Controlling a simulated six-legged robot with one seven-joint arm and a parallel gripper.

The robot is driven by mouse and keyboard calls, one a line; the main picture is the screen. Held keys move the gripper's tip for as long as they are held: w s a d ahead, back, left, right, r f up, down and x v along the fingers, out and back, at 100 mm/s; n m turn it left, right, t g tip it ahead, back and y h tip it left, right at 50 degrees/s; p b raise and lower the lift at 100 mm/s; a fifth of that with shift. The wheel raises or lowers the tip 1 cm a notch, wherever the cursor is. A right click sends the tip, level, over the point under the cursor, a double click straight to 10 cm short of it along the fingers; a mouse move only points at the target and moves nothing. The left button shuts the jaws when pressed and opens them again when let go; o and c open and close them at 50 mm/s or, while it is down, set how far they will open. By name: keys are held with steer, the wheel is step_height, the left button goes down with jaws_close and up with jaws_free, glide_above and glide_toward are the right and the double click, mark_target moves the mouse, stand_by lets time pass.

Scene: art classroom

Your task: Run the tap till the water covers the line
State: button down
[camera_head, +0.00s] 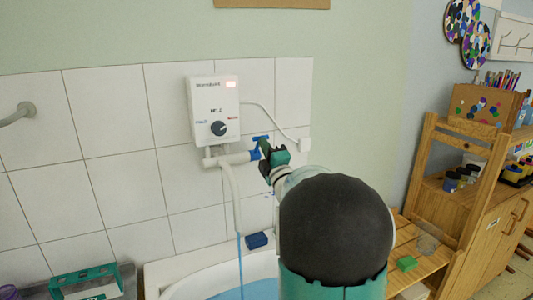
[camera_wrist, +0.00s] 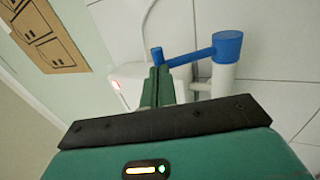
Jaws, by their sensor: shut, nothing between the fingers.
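The blue tap handle (camera_head: 260,139) sits at the right end of the white pipe (camera_head: 236,158) under the wall heater (camera_head: 214,108). In the wrist view the blue lever (camera_wrist: 190,58) reaches left from its round pivot to a small upright knob. My gripper (camera_head: 264,147) is shut and empty. Its green fingertips (camera_wrist: 158,72) are right beside the knob end; I cannot tell whether they touch. A thin blue stream (camera_head: 240,262) falls from the white spout (camera_head: 232,195) into the white basin (camera_head: 188,290). Blue water shows at the basin's bottom. My arm hides much of the basin, and I see no clear fill line.
A dark blue sponge (camera_head: 257,240) lies on the basin's back rim. A green-edged box (camera_head: 85,282) stands at lower left. A cable hangs beside the heater.

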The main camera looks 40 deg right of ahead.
steer(key=shift+w+d+r+g+y, duration=0.15)
steer(key=shift+w+d+r+g, duration=0.1)
steer(key=shift+w+r+g, duration=0.4)
steer(key=shift+w+d+r+g+y, duration=0.1)
steer(key=shift+w+d+r+g, duration=0.2)
steer(key=shift+w+r, duration=0.45)
steer(key=shift+w+d+r+g+y, duration=0.2)
steer(key=shift+w+r+g, duration=0.35)
steer(key=shift+w, duration=0.4)
steer(key=shift+w+r, duration=0.15)
steer(key=shift+w, duration=0.05)
